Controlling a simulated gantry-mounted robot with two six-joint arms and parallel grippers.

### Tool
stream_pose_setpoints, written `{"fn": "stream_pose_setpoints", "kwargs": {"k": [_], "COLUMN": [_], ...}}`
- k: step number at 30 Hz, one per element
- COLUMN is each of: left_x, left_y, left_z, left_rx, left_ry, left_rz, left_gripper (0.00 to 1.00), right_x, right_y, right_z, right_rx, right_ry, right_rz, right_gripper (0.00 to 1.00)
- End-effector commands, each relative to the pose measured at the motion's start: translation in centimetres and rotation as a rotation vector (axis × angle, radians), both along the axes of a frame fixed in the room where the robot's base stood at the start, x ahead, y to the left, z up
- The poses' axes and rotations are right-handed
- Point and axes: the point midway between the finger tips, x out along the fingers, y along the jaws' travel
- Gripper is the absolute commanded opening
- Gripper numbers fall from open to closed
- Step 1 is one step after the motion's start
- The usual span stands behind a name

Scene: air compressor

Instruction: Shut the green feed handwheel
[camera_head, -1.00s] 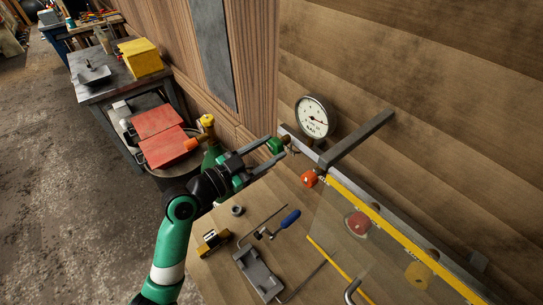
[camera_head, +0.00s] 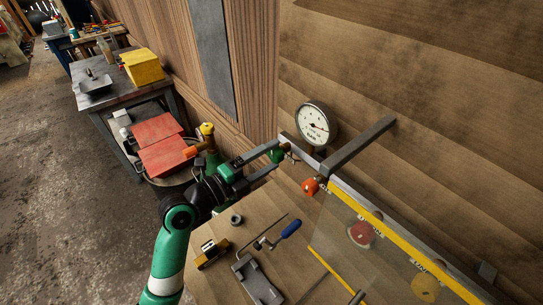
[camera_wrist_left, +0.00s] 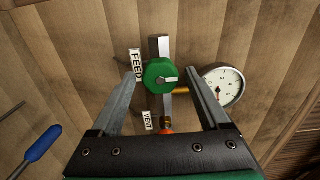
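The green feed handwheel (camera_head: 277,155) sits on a metal rail below the pressure gauge. In the left wrist view the green handwheel (camera_wrist_left: 160,75) shows face-on beside a "FEED" label (camera_wrist_left: 136,65), with a pale mark pointing right. My left gripper (camera_head: 272,158) reaches it from the left. Its two fingers (camera_wrist_left: 163,75) are open, one on each side of the wheel near their tips, with a visible gap on both sides. My right gripper is not in view.
The dial gauge (camera_head: 316,122) stands close behind the wheel. An orange knob (camera_head: 311,187) is farther along the rail, near a grey bar (camera_head: 357,145). Below are a blue-handled screwdriver (camera_head: 290,228) and a grey metal part (camera_head: 258,280) on the wooden bench.

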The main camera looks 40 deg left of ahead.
Motion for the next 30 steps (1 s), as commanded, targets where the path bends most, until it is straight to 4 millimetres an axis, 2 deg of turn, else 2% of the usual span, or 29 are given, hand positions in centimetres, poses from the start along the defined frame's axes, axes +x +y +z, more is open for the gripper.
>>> {"fn": "stream_pose_setpoints", "kwargs": {"k": [5,13,18,30], "left_x": [-0.5,-4.2,-5.8,-6.1], "left_y": [0.1,0.6,0.8,0.6], "left_z": [0.2,0.5,0.2,0.1], "left_rx": [-0.001,-0.003,-0.002,-0.002], "left_ry": [0.0,0.001,0.0,-0.001], "left_rz": [0.001,0.003,0.001,-0.004], "left_gripper": [0.79,0.79,0.79,0.79], "right_x": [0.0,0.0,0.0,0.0], "right_y": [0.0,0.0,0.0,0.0], "right_z": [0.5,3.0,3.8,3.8], "right_rx": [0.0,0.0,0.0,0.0], "right_ry": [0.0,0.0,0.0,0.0], "right_rz": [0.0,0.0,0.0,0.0], "right_gripper": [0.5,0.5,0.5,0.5]}}
